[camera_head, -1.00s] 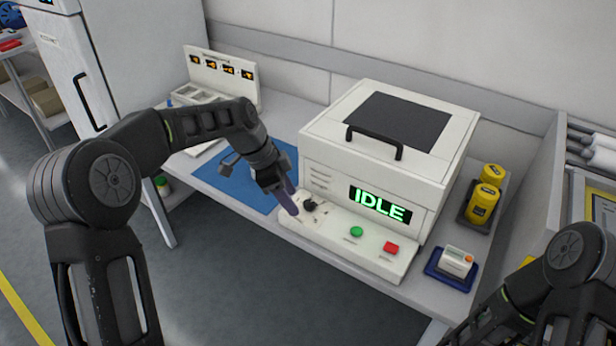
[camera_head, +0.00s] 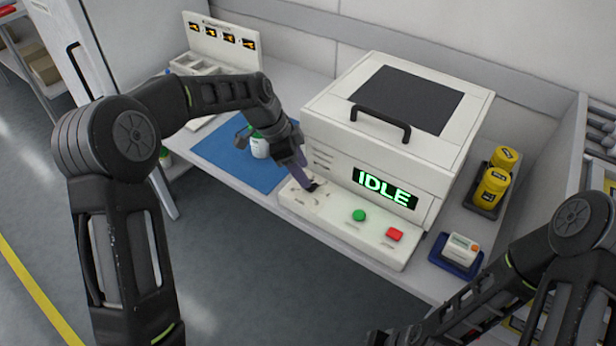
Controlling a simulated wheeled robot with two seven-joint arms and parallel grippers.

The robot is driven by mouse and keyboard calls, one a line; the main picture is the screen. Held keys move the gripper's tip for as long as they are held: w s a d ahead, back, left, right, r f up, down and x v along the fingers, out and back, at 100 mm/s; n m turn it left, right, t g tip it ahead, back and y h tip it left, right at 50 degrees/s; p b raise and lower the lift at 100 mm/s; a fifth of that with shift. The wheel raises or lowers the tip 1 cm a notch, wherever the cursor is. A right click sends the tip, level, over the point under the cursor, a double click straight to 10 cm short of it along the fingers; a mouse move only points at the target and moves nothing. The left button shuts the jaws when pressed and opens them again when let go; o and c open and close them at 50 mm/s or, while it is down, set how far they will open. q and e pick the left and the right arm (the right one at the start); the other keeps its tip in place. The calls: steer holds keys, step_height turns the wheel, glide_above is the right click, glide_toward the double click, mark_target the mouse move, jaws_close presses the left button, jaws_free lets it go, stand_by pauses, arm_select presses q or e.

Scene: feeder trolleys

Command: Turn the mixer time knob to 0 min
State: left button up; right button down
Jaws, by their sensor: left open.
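The mixer (camera_head: 330,150) is a white box with a dark window in its lid, a black handle and a green IDLE display (camera_head: 385,187). Its front ledge carries the black time knob (camera_head: 314,187), a green button (camera_head: 359,215) and a red button (camera_head: 395,234). My left gripper (camera_head: 305,182) is open and points down right at the knob, hiding part of it. I cannot tell whether the fingers touch it or where the knob points. My right arm (camera_head: 480,290) is at the lower right; its fingertips cannot be made out.
A white and green jar (camera_head: 260,147) stands on the blue mat (camera_head: 215,148), partly behind my left wrist. Yellow containers (camera_head: 493,185) stand right of the mixer. A small white device (camera_head: 461,247) sits in a blue tray (camera_head: 447,263) at the table's right front.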

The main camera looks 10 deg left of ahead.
arm_select(q)
steer(key=shift+x, duration=2.2)
steer(key=shift+c, duration=0.4)
jaws_close()
